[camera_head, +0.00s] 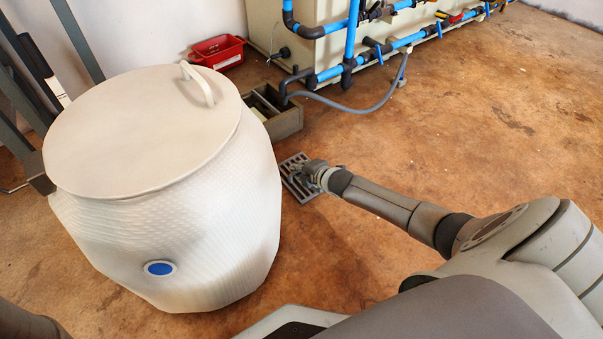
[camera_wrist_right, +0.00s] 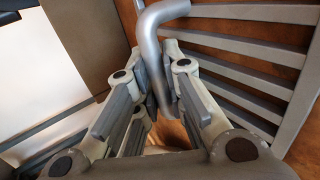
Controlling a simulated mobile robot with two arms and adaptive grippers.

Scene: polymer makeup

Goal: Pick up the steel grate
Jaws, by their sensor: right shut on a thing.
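The steel grate (camera_head: 296,184) is a small grey slatted panel close to the floor, just right of the white barrel. Its slats and rim fill the right side of the right wrist view (camera_wrist_right: 303,92). My right gripper (camera_head: 316,175) is at the right side of the grate. In the wrist view its fingers (camera_wrist_right: 160,95) are closed around a bent silver bar (camera_wrist_right: 152,55) beside the slats, which looks like the grate's handle. Where the bar joins the grate is hard to see. I cannot tell whether the grate touches the floor. My left gripper is not in view.
The large white barrel (camera_head: 150,140) with a lid stands close on the left. A grey open box (camera_head: 285,122) and a red bin (camera_head: 218,52) lie behind. Blue pipes (camera_head: 350,45) and a grey hose (camera_head: 350,108) run along the back. The brown floor (camera_head: 470,130) on the right is clear.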

